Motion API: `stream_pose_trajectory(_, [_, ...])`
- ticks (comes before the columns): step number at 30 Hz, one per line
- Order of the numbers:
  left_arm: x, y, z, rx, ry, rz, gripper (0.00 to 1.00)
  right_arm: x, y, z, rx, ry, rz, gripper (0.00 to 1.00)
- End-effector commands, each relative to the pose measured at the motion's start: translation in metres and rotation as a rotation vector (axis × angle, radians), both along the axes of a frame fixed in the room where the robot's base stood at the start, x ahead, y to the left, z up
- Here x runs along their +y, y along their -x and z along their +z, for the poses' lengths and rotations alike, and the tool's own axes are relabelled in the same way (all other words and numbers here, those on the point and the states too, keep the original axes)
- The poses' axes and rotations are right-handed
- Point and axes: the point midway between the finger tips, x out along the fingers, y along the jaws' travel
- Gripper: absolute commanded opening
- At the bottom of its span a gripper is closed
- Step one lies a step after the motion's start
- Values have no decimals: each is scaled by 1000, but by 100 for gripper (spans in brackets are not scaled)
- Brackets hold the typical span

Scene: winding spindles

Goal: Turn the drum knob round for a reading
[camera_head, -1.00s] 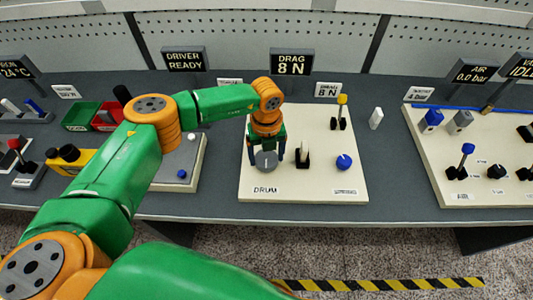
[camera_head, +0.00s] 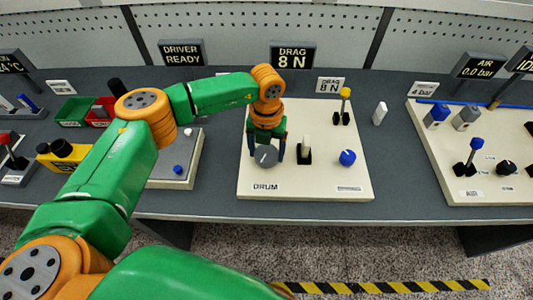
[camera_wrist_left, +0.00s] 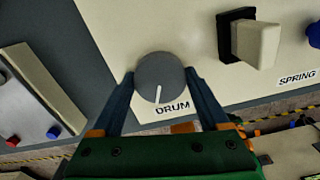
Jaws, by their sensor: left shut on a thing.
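The drum knob (camera_head: 265,156) is a round dark grey dial with a white pointer line, on the cream panel (camera_head: 330,185) above the word DRUM. It also shows in the left wrist view (camera_wrist_left: 160,75), where its white line points down toward the lettering. My left gripper (camera_head: 266,150) comes down over it, its blue fingers on both sides of the knob and shut on it. The DRAG display (camera_head: 292,57) reads 8 N. My right gripper is not in view.
On the same panel stand a white-handled lever (camera_head: 305,149), a blue knob (camera_head: 347,157) and a yellow-tipped lever (camera_head: 344,104). Another cream panel with blue parts (camera_head: 468,150) lies farther right.

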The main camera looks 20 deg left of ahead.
Motion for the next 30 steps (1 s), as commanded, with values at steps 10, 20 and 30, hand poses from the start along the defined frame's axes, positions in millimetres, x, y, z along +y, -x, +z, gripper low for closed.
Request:
stream_pose_trajectory(10, [0,-1,-3,-5,2,-324,22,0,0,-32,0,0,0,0])
stream_pose_trajectory(20, [-1,-1,-2,-6,1,-638,22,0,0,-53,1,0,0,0])
stream_pose_trajectory(30, [-1,-1,-1,-7,2,-960,22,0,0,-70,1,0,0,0])
